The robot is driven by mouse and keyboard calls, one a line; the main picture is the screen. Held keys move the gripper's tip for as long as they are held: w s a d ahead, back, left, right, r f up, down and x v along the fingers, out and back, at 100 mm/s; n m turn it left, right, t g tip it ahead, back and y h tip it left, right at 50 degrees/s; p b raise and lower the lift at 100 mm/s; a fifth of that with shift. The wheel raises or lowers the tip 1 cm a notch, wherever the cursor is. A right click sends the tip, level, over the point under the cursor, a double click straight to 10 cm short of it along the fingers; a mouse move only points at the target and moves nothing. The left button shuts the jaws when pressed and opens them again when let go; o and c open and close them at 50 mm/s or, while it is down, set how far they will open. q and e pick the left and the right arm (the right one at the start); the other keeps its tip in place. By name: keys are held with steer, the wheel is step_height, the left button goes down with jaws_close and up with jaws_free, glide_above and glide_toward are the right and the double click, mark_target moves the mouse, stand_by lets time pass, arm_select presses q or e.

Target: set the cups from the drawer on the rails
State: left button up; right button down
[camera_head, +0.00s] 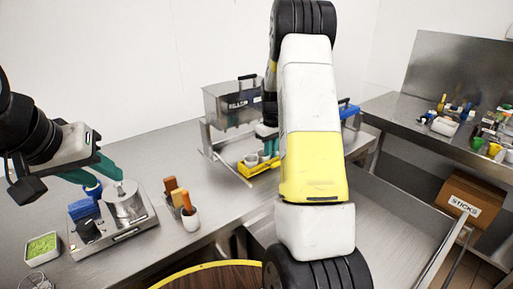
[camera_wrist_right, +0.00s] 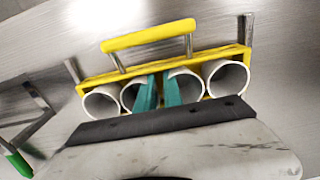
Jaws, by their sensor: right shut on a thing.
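The yellow cup carrier (camera_head: 247,170) holds several pale cups (camera_head: 263,156) in a row, by the low front of a metal stand. In the right wrist view the carrier (camera_wrist_right: 100,77) has a raised yellow handle, and the open cup mouths (camera_wrist_right: 228,78) face the camera. My right gripper (camera_wrist_right: 160,91) has its green fingers at the middle of the carrier, between the two central cups; it is shut on the carrier, though the exact grip is partly hidden. My left gripper (camera_head: 98,174) has its fingers apart above the scale, beside a metal canister (camera_head: 124,200).
An open metal drawer (camera_head: 395,215) extends at the right; its visible floor is bare. A grey bin (camera_head: 226,104) sits on the metal stand. A white holder (camera_head: 190,219) with brown-handled tools and a tray of green bits (camera_head: 42,248) are on the counter. A STICKS box (camera_head: 470,198) stands right.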

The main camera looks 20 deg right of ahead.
steer(key=shift+f, duration=0.25)
stand_by(0.5)
steer(key=c, duration=1.4)
jaws_free()
steer(key=shift+r, duration=3.95)
